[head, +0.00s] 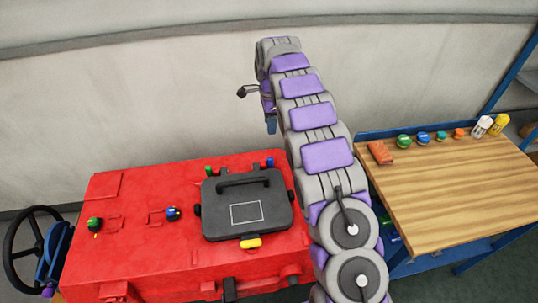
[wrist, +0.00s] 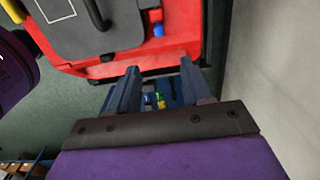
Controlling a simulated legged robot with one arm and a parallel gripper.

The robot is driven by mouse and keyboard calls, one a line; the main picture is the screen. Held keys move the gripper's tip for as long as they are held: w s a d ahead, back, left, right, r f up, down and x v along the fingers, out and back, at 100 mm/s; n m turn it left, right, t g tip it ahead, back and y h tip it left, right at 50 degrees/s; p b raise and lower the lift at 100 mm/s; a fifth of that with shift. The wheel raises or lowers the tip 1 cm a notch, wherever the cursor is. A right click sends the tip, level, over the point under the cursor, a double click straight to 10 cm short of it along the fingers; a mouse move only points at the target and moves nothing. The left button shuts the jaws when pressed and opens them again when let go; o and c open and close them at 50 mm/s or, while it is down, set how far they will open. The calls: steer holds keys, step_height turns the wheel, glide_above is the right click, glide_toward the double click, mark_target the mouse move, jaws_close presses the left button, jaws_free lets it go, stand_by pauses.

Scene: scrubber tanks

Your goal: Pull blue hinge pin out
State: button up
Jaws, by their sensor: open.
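The blue hinge pin (head: 270,161) stands at the back right corner of the dark grey lid (head: 224,221) on the red tank (head: 128,256). In the wrist view the blue pin (wrist: 158,30) shows beside the lid, beyond my fingertips. My gripper (head: 270,118) hangs above and behind the tank, apart from the pin. In the wrist view my gripper (wrist: 158,70) has its two blue fingers spread, with nothing held between them. A green pin (head: 208,170) stands at the lid's back left corner.
A yellow latch (head: 251,243) is on the lid's front. A blue knob (head: 172,214) and a green knob (head: 95,224) sit on the tank. A black handwheel (head: 35,245) is at left. A wooden bench (head: 450,190) with several small items stands right. A pale wall (head: 120,100) is behind.

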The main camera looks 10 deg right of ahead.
mark_target(270, 157)
step_height(270, 157, down, 17)
steer(key=b, duration=0.3)
steer(key=shift+s, duration=0.1)
steer(key=shift+c, duration=0.4)
jaws_close()
stand_by(0.3)
